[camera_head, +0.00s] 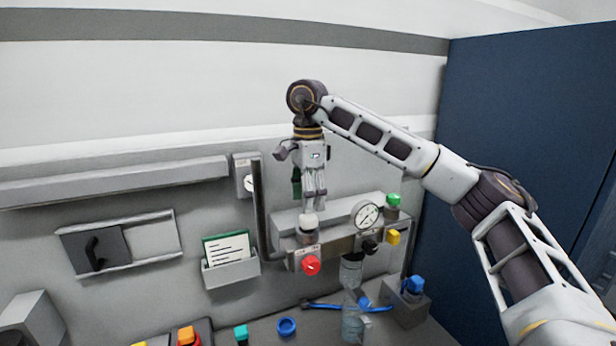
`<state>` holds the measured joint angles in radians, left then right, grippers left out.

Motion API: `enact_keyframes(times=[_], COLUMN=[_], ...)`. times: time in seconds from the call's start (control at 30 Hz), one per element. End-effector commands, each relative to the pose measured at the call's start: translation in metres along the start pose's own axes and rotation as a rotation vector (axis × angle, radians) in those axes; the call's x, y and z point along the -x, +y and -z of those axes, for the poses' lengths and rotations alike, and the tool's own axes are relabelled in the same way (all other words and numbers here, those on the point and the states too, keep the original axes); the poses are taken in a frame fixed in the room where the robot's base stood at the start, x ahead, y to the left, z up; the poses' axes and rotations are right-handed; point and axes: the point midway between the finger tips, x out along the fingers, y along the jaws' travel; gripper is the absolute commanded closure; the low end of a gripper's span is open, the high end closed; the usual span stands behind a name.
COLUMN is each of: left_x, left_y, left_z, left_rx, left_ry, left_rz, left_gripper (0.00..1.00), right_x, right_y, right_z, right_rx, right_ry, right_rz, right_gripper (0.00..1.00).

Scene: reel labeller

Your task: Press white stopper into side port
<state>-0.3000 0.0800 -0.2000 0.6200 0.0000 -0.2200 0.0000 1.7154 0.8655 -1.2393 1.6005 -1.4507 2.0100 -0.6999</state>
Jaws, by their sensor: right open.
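My right gripper (313,203) points straight down over the machine on the back wall. It is open, with its fingers only slightly apart. The white stopper (309,220) is a small pale rounded piece just below the fingertips. It is at the top of a short metal port (308,235) on the left part of the machine's grey block (336,243). I cannot tell whether the fingertips touch the stopper, or how deep it sits in the port. My left gripper is not in view.
A clear bottle (351,300) stands below. A card holder (231,273) and a sliding panel (96,249) are at left. A blue partition (530,130) bounds the right.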

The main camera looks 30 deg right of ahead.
Motion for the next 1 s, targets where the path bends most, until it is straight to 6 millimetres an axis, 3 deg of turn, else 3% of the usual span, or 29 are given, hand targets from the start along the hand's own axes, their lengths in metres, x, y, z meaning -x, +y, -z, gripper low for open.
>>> enact_keyframes(times=[0.6,1.0], left_x=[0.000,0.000], left_y=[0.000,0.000], left_z=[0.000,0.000], left_rx=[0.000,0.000], left_ry=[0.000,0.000], left_rz=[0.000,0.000], left_gripper=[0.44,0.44], right_x=[0.037,0.049], right_y=[0.000,0.000], right_z=[0.000,0.000], right_rx=[-0.001,0.000], right_ry=[0.000,0.001], right_rz=[-0.001,-0.003], right_gripper=[0.44,0.44])
